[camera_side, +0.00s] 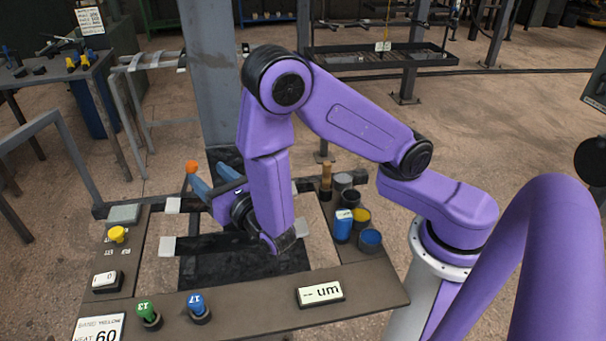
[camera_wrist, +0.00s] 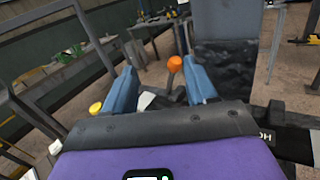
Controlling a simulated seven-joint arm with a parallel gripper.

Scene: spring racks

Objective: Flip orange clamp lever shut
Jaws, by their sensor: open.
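The clamp lever has an orange knob (camera_side: 192,167), which shows just past the blue fingertips in the side view. In the wrist view the orange knob (camera_wrist: 175,64) stands up on a short dark shaft between the two blue fingers, nearer the right one. My gripper (camera_side: 208,176) is open. In the wrist view the open gripper (camera_wrist: 159,70) has a clear gap on the left of the knob. I cannot tell whether a finger touches the lever. The lever's base and the clamp are mostly hidden by the gripper.
A dark bench frame carries a yellow knob (camera_side: 117,234), a green knob (camera_side: 147,311), a blue knob (camera_side: 197,304) and a display (camera_side: 320,293). Several cups, including a blue one (camera_side: 343,225), stand right of my wrist. A grey post (camera_side: 210,70) rises behind.

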